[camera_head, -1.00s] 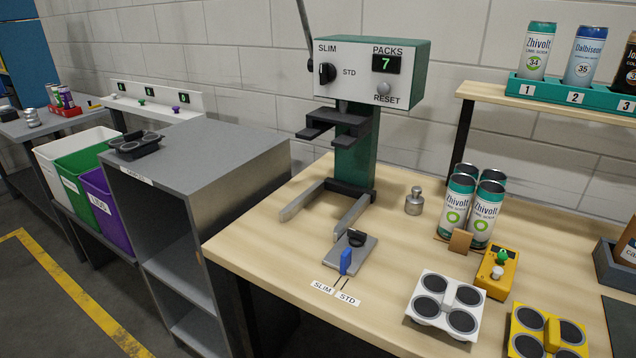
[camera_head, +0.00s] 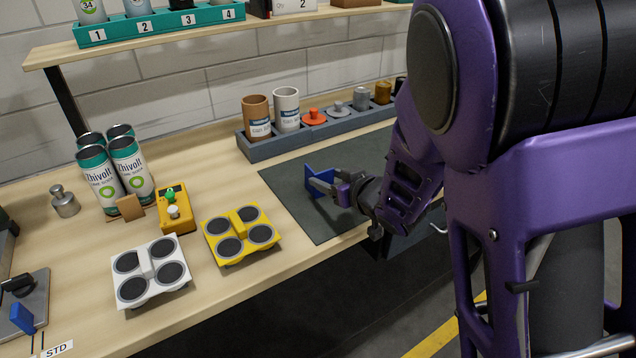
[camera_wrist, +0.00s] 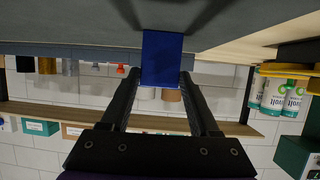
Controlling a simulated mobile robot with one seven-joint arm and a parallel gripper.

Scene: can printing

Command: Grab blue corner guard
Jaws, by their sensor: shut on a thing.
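The blue corner guard (camera_head: 321,184) is in the head view, at the dark grey mat (camera_head: 290,187) on the wooden bench. My gripper (camera_head: 328,184) reaches it from the right and is shut on it. In the wrist view the blue corner guard (camera_wrist: 162,58) shows as a blue plate between the two fingertips of my gripper (camera_wrist: 161,84). Whether the guard touches the mat or is just above it, I cannot tell.
A yellow four-pad holder (camera_head: 240,234) and a white one (camera_head: 149,270) lie left of the mat. Several Zhivolt cans (camera_head: 131,168) stand further left. A grey tray (camera_head: 262,148) with containers and weights runs behind the mat. A shelf with a teal rack (camera_head: 161,26) hangs above.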

